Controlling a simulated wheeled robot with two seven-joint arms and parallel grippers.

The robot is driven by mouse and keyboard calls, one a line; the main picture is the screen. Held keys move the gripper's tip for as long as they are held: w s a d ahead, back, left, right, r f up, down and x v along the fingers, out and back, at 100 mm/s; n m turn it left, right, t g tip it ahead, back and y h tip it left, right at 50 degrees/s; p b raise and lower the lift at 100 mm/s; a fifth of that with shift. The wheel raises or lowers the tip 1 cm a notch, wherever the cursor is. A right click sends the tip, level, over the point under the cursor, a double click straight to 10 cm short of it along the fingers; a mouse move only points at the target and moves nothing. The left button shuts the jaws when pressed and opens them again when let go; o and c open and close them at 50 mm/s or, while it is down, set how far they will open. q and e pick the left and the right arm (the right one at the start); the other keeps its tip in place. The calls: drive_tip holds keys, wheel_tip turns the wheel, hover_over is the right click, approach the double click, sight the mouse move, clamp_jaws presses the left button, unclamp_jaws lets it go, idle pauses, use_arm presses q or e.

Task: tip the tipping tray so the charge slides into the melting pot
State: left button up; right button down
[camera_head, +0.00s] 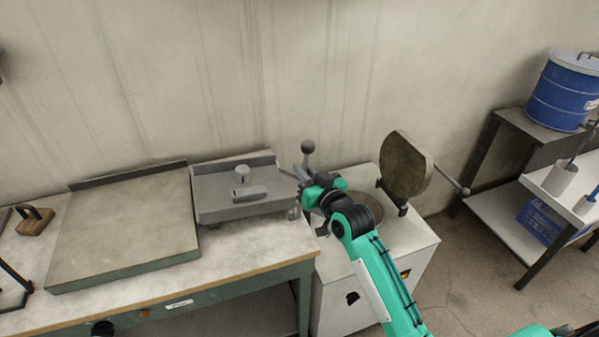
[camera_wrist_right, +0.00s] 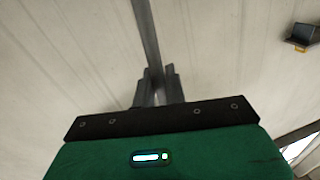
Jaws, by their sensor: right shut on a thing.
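The grey tipping tray (camera_head: 215,196) sits at the right end of the bench and looks about level. The charge, a short grey cylinder (camera_head: 242,174) and a grey bar (camera_head: 249,194), lies in it. The melting pot (camera_head: 371,207) is a round opening in the top of a white cabinet right of the tray, partly hidden by my right arm. My right gripper (camera_head: 309,183) is at the tray's right side, shut on the lever (camera_wrist_right: 149,45) that ends in a dark ball knob. The fingers (camera_wrist_right: 158,88) close around the bar in the wrist view. My left gripper is not in view.
The pot's round lid (camera_head: 408,165) stands open, with a handle sticking out right. A flat plate (camera_head: 125,230) lies on the bench (camera_head: 250,245) left of the tray. A blue drum (camera_head: 562,92) and a side table (camera_head: 490,190) stand at the right.

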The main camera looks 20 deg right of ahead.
drive_tip(key=d+f+m+t+b, duration=0.1)
drive_tip(key=d+f+m+b, duration=0.2)
drive_tip(key=d+m, duration=0.4)
drive_tip(key=shift+w+d+f+h, duration=0.15)
drive_tip(key=shift+d+f+h, duration=0.25)
drive_tip(key=shift+d, duration=0.95)
drive_tip(key=shift+f, duration=0.1)
drive_tip(key=c, duration=1.6)
unclamp_jaws()
drive_tip(key=shift+d+f, duration=0.1)
drive_tip(key=shift+o, duration=0.2)
